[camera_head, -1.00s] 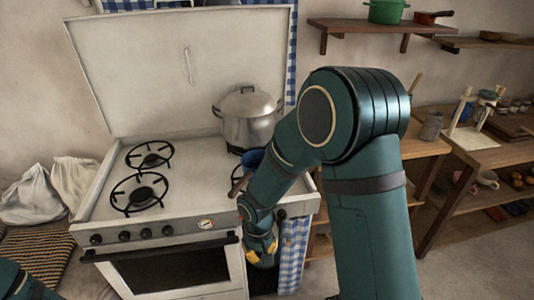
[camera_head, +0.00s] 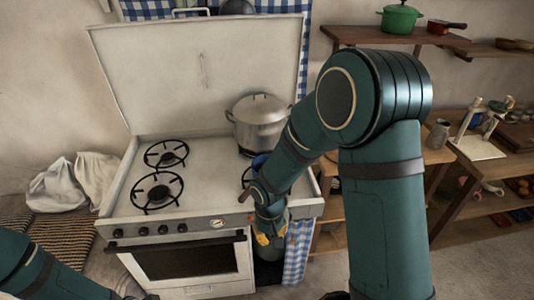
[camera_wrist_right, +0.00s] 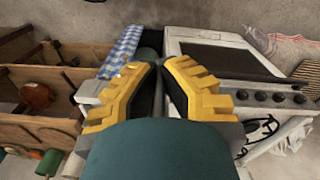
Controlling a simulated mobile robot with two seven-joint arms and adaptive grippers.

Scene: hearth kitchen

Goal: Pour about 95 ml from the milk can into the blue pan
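The blue pan (camera_head: 259,162) sits at the stove's front right burner. Most of it is hidden behind my right forearm; its dark handle (camera_head: 247,190) points toward the stove's front. A grey metal can (camera_head: 438,133), which looks like the milk can, stands upright on the wooden side table right of my right arm. My right gripper (camera_head: 271,238) hangs in front of the stove's right front corner, away from the can. In the right wrist view, its yellow fingers (camera_wrist_right: 159,72) converge almost to touching, with nothing seen held. My left arm enters at lower left; its gripper is out of view.
A large lidded steel pot (camera_head: 258,123) stands on the back right burner. The left burners (camera_head: 157,192) are empty. A white stand (camera_head: 478,149) is right of the can. Wall shelves (camera_head: 395,38) hold a green pot (camera_head: 399,18). A checked cloth (camera_head: 298,250) hangs beside the oven.

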